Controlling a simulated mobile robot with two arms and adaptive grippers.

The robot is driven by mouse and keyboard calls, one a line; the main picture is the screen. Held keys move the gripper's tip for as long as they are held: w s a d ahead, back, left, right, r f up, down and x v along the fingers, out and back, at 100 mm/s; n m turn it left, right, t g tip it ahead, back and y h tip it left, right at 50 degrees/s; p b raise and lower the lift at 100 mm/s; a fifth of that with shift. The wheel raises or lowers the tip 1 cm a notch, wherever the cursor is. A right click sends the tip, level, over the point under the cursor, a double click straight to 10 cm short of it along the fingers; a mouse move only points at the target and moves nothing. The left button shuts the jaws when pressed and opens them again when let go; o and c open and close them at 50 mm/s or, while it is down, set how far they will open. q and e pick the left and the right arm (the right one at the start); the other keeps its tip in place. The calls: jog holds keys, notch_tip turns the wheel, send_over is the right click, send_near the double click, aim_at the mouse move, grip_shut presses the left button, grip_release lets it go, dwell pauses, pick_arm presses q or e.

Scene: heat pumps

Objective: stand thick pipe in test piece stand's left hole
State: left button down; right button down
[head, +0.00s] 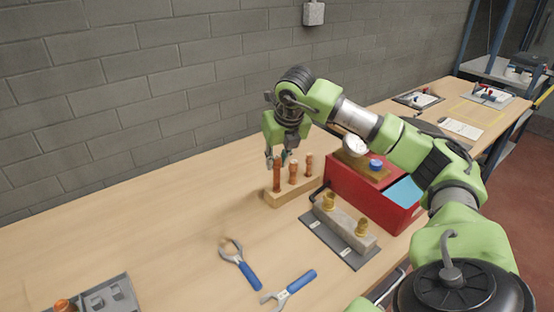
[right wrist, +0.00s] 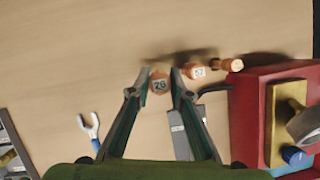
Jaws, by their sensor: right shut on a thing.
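The test piece stand (head: 292,195) is a small wooden block on the table by the wall. Three copper-coloured pipes show upright at it. The left, tallest one, the thick pipe (head: 277,177), is between the fingers of my right gripper (head: 279,160), which is shut on it from above. Its lower end meets the stand's top at the left hole; how deep it sits I cannot tell. My left gripper is out of view.
A middle pipe (head: 293,173) and a right pipe (head: 309,165) stand close beside the held one. A red box (head: 368,193) and a grey plate with brass fittings (head: 340,238) lie to the right. Blue-handled tools (head: 242,266) lie in front.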

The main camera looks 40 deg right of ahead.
aim_at(278, 169)
jog(key=shift+f+b, duration=1.65)
jog(key=shift+f, duration=0.5)
jog(key=shift+s, duration=0.1)
jog(key=c, duration=1.8)
grip_release()
jog(key=shift+o, duration=0.2)
jog(key=shift+f, duration=0.1)
jog(key=shift+r, duration=0.3)
jog(key=v, duration=1.1)
jog(key=shift+r, duration=0.2)
